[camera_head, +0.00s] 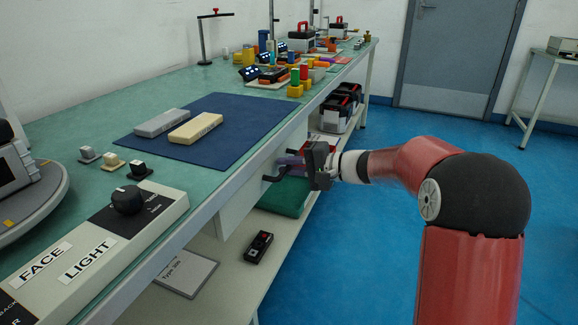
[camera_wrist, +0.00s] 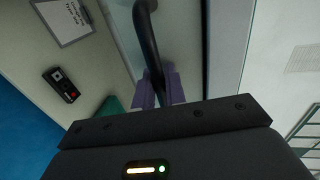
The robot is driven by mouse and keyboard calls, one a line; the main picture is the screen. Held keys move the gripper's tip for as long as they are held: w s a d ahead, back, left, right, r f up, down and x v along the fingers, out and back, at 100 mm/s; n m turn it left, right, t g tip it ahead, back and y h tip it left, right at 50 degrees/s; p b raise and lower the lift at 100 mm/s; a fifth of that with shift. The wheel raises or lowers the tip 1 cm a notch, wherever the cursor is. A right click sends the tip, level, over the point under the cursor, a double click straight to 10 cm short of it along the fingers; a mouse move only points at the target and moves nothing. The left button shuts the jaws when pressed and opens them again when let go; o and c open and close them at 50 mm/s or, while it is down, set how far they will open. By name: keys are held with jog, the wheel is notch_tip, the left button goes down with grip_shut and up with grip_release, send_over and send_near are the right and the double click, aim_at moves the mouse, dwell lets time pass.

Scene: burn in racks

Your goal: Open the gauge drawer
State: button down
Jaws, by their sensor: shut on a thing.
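The gauge drawer (camera_head: 240,201) is a pale box under the front edge of the green-topped bench. Its front also shows in the wrist view (camera_wrist: 180,35), close beside the bench edge. I cannot tell whether it stands out at all. Its dark bar handle (camera_head: 270,178) shows in the wrist view as a curved black bar (camera_wrist: 148,40). My gripper (camera_head: 288,165) reaches the handle from the right, and its purple fingers (camera_wrist: 160,92) are shut around the bar, one on each side. The dark gripper body hides the handle's near end in the wrist view.
A lower shelf (camera_head: 225,275) holds a black remote-like device (camera_head: 258,247), a labelled sheet (camera_head: 187,272) and a green case (camera_head: 285,197) beneath the drawer. A blue mat (camera_head: 225,125) with two blocks lies on the bench. The blue floor (camera_head: 360,250) right of the bench is clear.

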jog(key=f+b+v, duration=0.2)
jog(key=v, duration=0.9)
jog(key=d+f+b+v, duration=0.1)
jog(key=f+b+v, duration=0.2)
jog(key=v, duration=0.9)
jog(key=shift+s+d, duration=0.25)
jog(key=shift+d, duration=0.05)
jog(key=c, duration=1.8)
grip_release()
jog(key=shift+r, duration=0.1)
jog(key=v, duration=0.7)
jog(key=shift+s+d, duration=0.1)
jog(key=shift+d, duration=0.3)
